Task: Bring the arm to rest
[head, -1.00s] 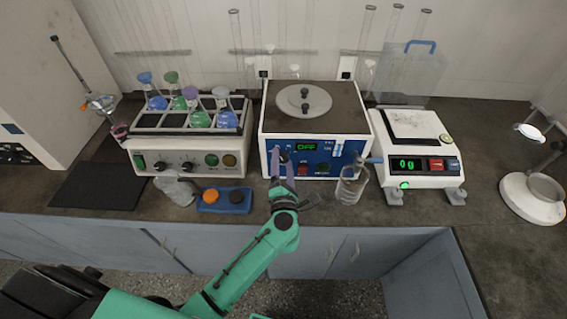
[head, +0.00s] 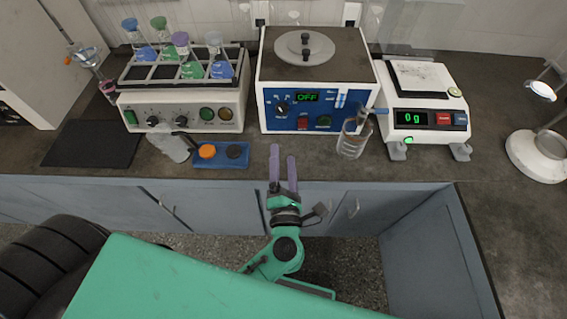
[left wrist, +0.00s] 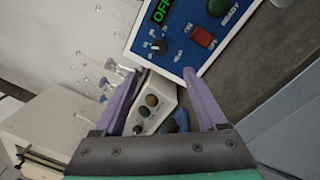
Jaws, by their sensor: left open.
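My left gripper (head: 283,170) is open and empty, with its two purple fingers pointing at the bench. In the head view it sits at the bench's front edge, below the sieve shaker (head: 275,120) and apart from it. The shaker is a white box with a blue panel, a green OFF display and a round lid on top. In the left wrist view the two fingers (left wrist: 163,105) are spread with nothing between them, and the blue panel (left wrist: 205,25) shows beyond. My right gripper is in neither view.
On the bench stand a bath with several flasks (head: 182,110), a blue tray (head: 221,161) with an orange and a dark disc, a beaker (head: 353,140), a balance (head: 424,105) reading 0 g, and a dark mat (head: 92,143).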

